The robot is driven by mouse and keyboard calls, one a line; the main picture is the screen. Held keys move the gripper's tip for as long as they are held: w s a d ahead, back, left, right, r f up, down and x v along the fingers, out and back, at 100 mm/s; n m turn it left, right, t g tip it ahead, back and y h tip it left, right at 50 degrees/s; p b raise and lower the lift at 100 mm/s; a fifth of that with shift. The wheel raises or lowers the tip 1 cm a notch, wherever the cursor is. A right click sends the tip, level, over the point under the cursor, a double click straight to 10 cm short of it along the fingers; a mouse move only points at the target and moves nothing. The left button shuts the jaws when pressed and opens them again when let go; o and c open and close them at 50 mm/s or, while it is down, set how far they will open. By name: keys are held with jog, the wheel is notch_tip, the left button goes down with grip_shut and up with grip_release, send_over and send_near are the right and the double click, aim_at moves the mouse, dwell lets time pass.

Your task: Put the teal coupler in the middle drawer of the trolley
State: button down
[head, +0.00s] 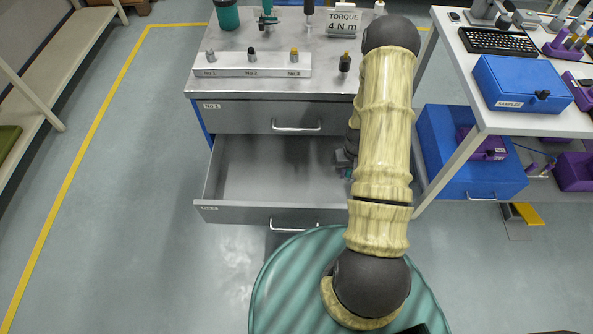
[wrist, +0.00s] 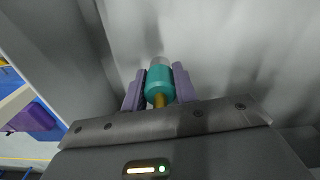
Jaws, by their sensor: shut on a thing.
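The trolley's middle drawer (head: 262,175) is pulled open in the head view and its visible floor is bare. My gripper (wrist: 158,85) is shut on the teal coupler (wrist: 159,80), which has a grey top and a brass-coloured lower end, in the wrist view. The purple fingers press it from both sides. In the head view my arm hides most of the gripper. A bit of teal (head: 346,173) shows beside the arm, at the right side of the open drawer. I cannot tell whether the coupler touches the drawer floor.
On the trolley top (head: 212,90) stand a white numbered rack (head: 251,72) with small fittings, a dark fitting (head: 345,63), a teal cup (head: 227,14) and a torque sign (head: 343,22). The upper drawer (head: 250,117) is shut. A white workbench (head: 462,80) with a blue case (head: 520,84) is at right.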

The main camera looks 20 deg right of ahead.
jog(key=w+a, duration=0.1)
jog(key=a, duration=0.4)
jog(key=w+a+p, duration=0.1)
jog(key=w+a, duration=0.1)
jog(key=a, duration=0.4)
jog(key=w+a, duration=0.2)
jog(key=a, duration=0.3)
jog(key=shift+w+a, duration=0.2)
jog(key=shift+a, duration=0.1)
jog(key=shift+f+p, duration=0.35)
jog(key=shift+f, duration=1.4)
jog(key=shift+f, duration=0.1)
jog(key=shift+f, duration=0.1)
jog(key=c, duration=1.1)
grip_release()
